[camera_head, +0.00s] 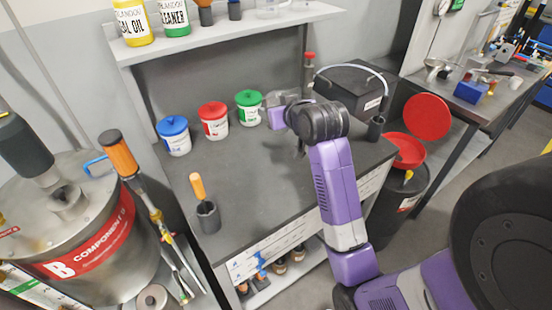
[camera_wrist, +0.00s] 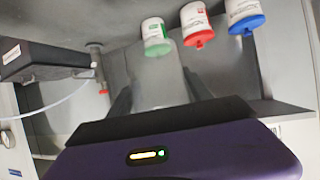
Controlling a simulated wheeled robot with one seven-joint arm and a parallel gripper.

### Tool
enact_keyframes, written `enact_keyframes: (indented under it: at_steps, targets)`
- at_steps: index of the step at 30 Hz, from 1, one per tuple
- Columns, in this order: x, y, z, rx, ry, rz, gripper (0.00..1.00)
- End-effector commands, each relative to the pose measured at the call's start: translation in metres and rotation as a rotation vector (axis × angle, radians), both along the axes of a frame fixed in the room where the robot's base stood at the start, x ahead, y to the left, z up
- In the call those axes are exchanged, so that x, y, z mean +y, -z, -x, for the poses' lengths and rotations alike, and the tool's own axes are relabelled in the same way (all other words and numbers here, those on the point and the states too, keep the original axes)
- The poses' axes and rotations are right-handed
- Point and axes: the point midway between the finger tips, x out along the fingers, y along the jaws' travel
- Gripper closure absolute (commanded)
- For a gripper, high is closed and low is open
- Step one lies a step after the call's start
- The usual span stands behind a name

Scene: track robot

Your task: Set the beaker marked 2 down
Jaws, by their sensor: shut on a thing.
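My gripper (camera_wrist: 160,90) is shut on a clear, see-through beaker (camera_wrist: 158,86), which stands between the two dark fingers in the wrist view. No number can be read on it. In the head view my gripper (camera_head: 277,112) is over the back part of the dark workbench (camera_head: 255,165), just right of the green-lidded tub (camera_head: 249,113). The beaker is mostly hidden there by my arm. I cannot tell whether its base touches the bench.
Red-lidded (camera_head: 214,128) and blue-lidded (camera_head: 174,143) tubs stand left of the green one. A black box (camera_head: 352,84) stands at the back right. A cup with an orange-handled tool (camera_head: 207,215) is at the front left. The bench's middle is clear.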

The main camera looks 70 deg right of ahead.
Motion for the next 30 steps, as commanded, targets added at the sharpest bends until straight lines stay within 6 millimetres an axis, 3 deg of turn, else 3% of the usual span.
enact_keyframes:
  at_steps: [15, 30]
  targets:
    - [0.000, 0.123, 0.001, 0.005, 0.001, -0.005, 0.91]
    - [0.001, 0.181, 0.001, 0.003, 0.000, -0.004, 0.91]
